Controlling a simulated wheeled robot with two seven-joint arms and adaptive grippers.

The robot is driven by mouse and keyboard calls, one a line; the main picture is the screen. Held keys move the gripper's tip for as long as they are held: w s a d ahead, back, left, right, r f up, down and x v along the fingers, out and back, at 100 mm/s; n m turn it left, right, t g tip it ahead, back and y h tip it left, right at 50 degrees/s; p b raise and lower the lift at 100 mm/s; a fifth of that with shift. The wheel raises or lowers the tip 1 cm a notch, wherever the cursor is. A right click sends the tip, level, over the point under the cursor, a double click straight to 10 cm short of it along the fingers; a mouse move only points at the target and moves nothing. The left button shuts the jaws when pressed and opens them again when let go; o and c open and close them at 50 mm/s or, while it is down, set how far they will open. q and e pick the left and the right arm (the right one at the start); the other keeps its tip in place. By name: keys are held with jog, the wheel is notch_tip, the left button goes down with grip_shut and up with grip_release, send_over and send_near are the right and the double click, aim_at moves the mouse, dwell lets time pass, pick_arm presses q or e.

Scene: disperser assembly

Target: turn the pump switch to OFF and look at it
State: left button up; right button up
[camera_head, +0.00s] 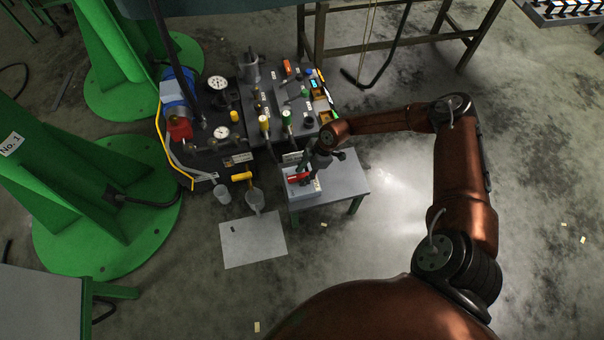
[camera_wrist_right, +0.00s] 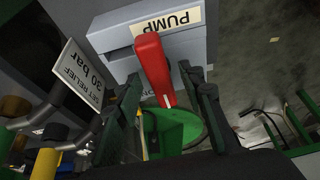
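The pump switch is a grey box (camera_head: 305,190) with a red handle (camera_head: 298,178), on the small grey table in the head view. In the right wrist view the box (camera_wrist_right: 110,37) carries an upside-down PUMP label (camera_wrist_right: 168,22). The red handle (camera_wrist_right: 152,66) points down towards the camera and slightly right. My right gripper (camera_head: 309,168) is at the switch. Its dark fingers (camera_wrist_right: 165,88) are spread on both sides of the handle, with gaps visible. The position marking under the handle is mostly hidden, so I cannot read the setting. My left gripper is out of view.
A dark panel (camera_head: 273,78) with gauges, valves and small parts stands behind the small table (camera_head: 345,178). A "SET RELIEF 30 bar" sign (camera_wrist_right: 78,78) is close to the left finger. A funnel (camera_head: 255,200) stands to the left. Floor at right is open.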

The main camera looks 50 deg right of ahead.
jog(key=shift+c, duration=0.7)
grip_shut()
